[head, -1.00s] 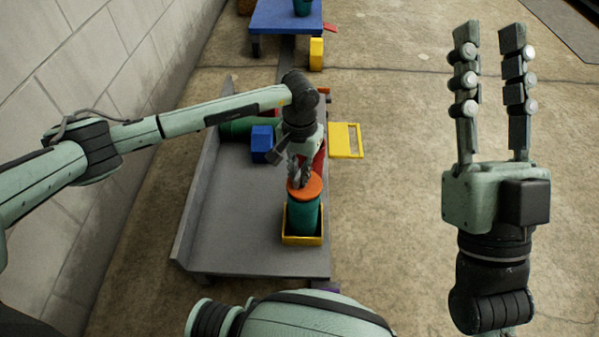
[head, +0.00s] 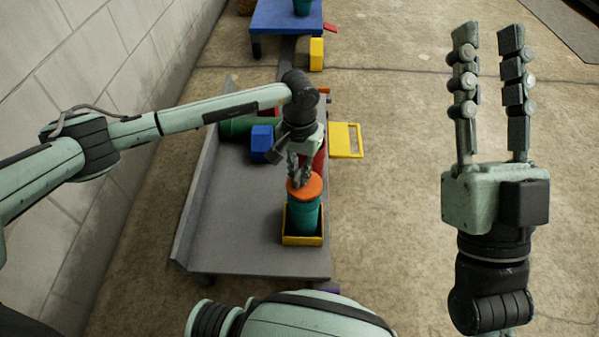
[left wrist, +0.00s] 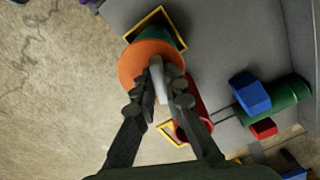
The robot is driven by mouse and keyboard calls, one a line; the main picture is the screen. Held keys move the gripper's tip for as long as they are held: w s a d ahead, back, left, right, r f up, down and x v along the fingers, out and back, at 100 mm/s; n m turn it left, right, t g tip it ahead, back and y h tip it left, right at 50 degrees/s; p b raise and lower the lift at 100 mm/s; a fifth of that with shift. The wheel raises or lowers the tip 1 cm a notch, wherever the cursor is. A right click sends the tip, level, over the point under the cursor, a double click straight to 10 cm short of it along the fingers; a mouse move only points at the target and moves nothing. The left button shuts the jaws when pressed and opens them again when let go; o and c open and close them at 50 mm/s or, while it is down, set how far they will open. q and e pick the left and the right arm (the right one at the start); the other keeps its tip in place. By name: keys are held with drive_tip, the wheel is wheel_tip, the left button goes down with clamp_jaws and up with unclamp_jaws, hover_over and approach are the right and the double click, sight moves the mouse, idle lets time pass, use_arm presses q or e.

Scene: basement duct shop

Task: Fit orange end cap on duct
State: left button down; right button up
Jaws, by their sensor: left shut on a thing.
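The orange end cap (head: 304,188) is a flat disc at the top of the upright teal duct (head: 303,218). The duct stands in a yellow tray (head: 302,240). My left gripper (head: 300,183) points down over the cap. In the left wrist view its fingertips (left wrist: 160,82) are shut on a light grey piece rising from the orange cap (left wrist: 140,62). That view shows the teal duct (left wrist: 154,34) partly behind the cap. I cannot tell whether the cap is seated or just above the rim. My right gripper (head: 490,45) is open and empty, raised at the right.
The tray sits on a grey cart bed (head: 235,220) with a raised left side. A blue block (head: 262,138), a green cylinder (head: 236,127) and a red object (head: 318,158) lie behind the duct. A yellow frame (head: 346,140) projects to the right. The bed's front left is clear.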

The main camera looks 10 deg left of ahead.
idle(0.3)
use_arm(q)
drive_tip(key=shift+f+b, duration=0.7)
drive_tip(key=shift+b, duration=0.15)
drive_tip(key=c, duration=1.9)
unclamp_jaws()
drive_tip(key=shift+r, duration=0.1)
drive_tip(key=shift+r, duration=0.1)
drive_tip(key=shift+r+p, duration=2.8)
drive_tip(key=shift+r, duration=2.6)
